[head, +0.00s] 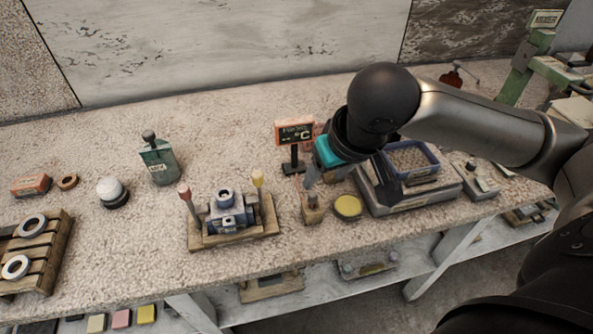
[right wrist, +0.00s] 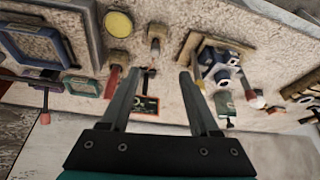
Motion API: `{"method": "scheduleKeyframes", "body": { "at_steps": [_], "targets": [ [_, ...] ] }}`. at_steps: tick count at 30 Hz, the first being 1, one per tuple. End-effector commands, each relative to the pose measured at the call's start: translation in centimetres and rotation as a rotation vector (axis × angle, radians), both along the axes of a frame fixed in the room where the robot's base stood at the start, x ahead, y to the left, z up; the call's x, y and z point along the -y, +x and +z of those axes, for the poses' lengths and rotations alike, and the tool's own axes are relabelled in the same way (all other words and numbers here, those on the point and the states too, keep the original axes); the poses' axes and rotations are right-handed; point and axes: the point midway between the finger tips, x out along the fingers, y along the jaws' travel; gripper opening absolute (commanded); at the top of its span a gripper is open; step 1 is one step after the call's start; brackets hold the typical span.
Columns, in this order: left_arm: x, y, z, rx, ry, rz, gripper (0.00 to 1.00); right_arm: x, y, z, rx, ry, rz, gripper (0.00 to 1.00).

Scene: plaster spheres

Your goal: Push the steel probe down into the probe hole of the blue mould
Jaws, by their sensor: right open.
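The blue mould (head: 230,214) sits in a wooden tray (head: 262,231) left of centre, with dark round openings on its body. It also shows in the right wrist view (right wrist: 222,72). A small wooden block (head: 312,214) stands to its right; a narrow upright piece at its top may be the steel probe, but I cannot tell for sure. The block also shows in the right wrist view (right wrist: 157,33). My right gripper (right wrist: 164,74) is open, pointing down near the block, with nothing seen between its fingers. My left gripper is out of view.
A °C display (head: 294,135) stands behind the block. A yellow disc (head: 348,206) lies beside it. A grey bench unit with a blue-rimmed tray (head: 432,170) is to the right. Red- and yellow-topped rods (head: 186,195) rise at the mould tray.

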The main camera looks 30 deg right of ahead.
Motion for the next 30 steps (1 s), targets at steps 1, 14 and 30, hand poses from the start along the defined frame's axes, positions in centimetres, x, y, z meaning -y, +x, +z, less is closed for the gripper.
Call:
{"method": "scheduleKeyframes", "body": {
  "at_steps": [1, 14, 30],
  "targets": [
    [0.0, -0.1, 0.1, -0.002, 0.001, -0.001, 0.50, 0.0, -0.4, 0.2, -0.005, -0.009, 0.002, 0.62],
    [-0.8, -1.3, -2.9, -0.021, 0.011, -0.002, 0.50, 0.3, 2.1, -6.9, -0.010, -0.012, 0.000, 0.62],
    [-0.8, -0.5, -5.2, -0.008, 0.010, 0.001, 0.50, 1.3, 4.8, -12.3, -0.006, -0.012, 0.001, 0.62]
  ]
}}
